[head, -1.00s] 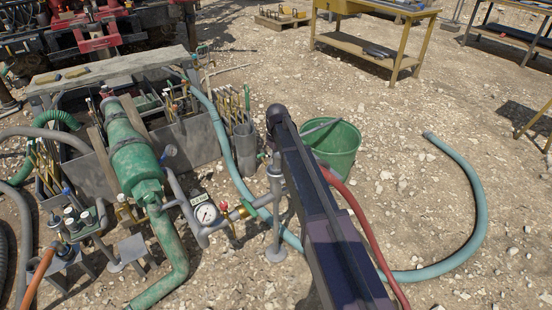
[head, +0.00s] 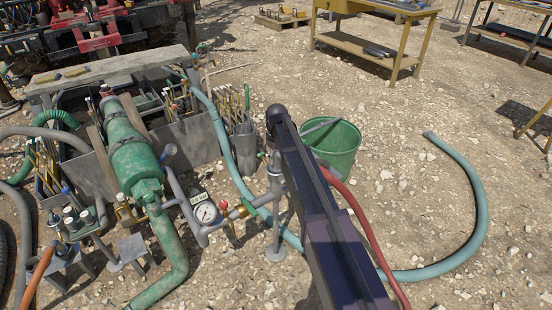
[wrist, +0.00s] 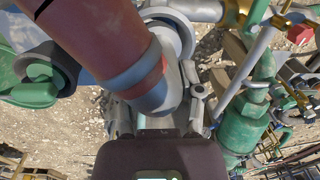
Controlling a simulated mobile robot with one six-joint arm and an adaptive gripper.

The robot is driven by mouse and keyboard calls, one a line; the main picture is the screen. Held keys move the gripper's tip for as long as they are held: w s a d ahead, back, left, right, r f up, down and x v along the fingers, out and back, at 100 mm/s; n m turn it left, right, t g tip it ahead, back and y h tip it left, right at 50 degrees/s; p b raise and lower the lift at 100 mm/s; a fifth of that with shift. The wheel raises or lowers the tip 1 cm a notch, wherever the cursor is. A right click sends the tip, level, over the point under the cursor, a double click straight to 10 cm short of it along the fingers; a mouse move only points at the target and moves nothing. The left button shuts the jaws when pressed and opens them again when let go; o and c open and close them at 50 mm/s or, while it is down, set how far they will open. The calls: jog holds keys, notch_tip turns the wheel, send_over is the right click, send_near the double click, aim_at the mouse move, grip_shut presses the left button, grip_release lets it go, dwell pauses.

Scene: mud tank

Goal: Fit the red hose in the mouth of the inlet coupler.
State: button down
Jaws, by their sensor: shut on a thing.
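The red hose (wrist: 100,40) fills the upper left of the wrist view. It has a grey-blue band and a red stripe near its lower end. My gripper (wrist: 160,112) is shut on the hose near that end. A pale grey ring, which looks like the inlet coupler (wrist: 182,28), shows just behind and right of the hose. The hose overlaps it, so I cannot tell whether the hose end is in its mouth. In the head view the red hose (head: 366,232) trails from behind my arm to the bottom edge, and my arm hides the gripper.
A green bucket (head: 335,148) stands right of my arm. A pale blue hose (head: 470,190) curves over the gravel. A pressure gauge (head: 206,213) and green pump pipework (head: 135,160) stand close on the left. Open gravel lies at the right.

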jog(key=shift+f+b, duration=0.3)
jog(key=shift+f, duration=0.05)
jog(key=shift+c, duration=0.8)
grip_release()
jog(key=shift+r, duration=0.25)
notch_tip(320, 180, up, 10)
jog(key=p, duration=1.1)
jog(key=shift+r, duration=0.25)
jog(key=w+d+f+m+b, duration=0.1)
jog(key=d, duration=0.7)
jog(key=d+f+b, duration=0.2)
jog(key=d, duration=0.7)
jog(key=shift+w+d+f+m+t+b, duration=0.25)
jog(key=shift+w+d+m+t+b, duration=0.05)
jog(key=shift+w+m, duration=0.1)
